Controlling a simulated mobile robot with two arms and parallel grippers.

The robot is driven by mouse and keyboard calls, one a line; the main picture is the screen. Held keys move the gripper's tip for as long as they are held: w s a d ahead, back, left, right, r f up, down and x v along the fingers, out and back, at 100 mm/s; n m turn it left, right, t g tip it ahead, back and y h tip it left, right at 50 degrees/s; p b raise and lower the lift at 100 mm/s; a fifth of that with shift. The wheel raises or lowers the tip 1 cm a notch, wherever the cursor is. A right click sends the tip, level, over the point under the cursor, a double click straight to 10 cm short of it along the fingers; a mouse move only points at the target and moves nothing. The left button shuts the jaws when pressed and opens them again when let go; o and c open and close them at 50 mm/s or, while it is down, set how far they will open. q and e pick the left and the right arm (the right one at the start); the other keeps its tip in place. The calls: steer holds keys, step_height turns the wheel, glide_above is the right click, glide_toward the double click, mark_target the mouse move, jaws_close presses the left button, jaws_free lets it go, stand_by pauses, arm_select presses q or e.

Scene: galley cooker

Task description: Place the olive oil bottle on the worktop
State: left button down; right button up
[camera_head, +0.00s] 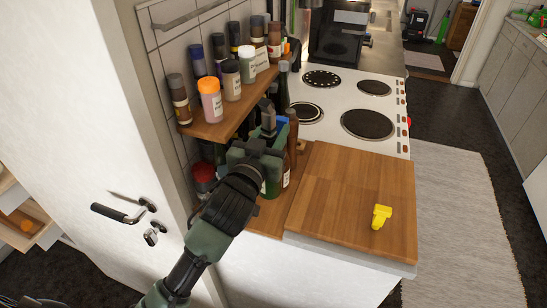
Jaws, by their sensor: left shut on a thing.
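The wooden worktop (340,200) lies to the right of my left arm, in front of the cooker. My left gripper (266,132) is at the lower shelf by the worktop's left edge. It is shut on a dark green bottle (272,184), which looks like the olive oil bottle. The gripper and wrist hide much of the bottle, and I cannot tell whether its base touches the surface under it. A brown bottle (292,132) stands close to the gripper's right side. My right gripper is not in view.
A spice rack (222,128) with several jars hangs on the wall just above and left of my gripper. A red-lidded jar (204,178) stands below it. A yellow object (381,216) lies on the worktop's right part. The white cooker (345,95) is behind. The worktop's middle is clear.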

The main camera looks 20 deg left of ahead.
arm_select(q)
step_height(320, 180, down, 8)
steer(key=shift+r, duration=0.15)
stand_by(0.3)
steer(key=shift+f, duration=0.2)
steer(key=c, duration=0.9)
jaws_free()
steer(key=shift+c, duration=0.2)
steer(key=shift+r, duration=0.1)
